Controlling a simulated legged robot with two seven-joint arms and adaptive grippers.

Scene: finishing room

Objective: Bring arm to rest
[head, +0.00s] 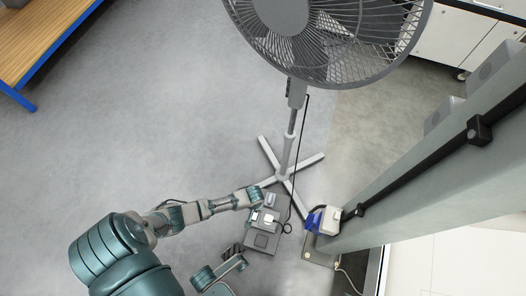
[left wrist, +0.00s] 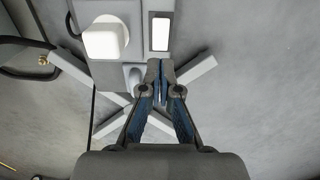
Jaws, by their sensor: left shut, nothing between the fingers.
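My left arm reaches in from the lower left in the head view. Its gripper (head: 256,196) is beside the grey box with a white switch and socket (head: 262,238), near the foot of the fan. In the left wrist view my left gripper (left wrist: 167,76) is shut and empty, its fingertips together just below a white rectangular switch (left wrist: 160,32) on the box. A white plug-like block (left wrist: 104,38) is left of the switch. I cannot tell whether the fingertips touch the box. My right gripper cannot be made out.
A large grey pedestal fan (head: 330,30) stands on a cross-shaped base (head: 284,178). A dark cable hangs along its pole. A blue and white connector (head: 322,220) is at the wall panel (head: 430,180) on the right. A wooden bench (head: 40,35) is upper left. Floor at left is clear.

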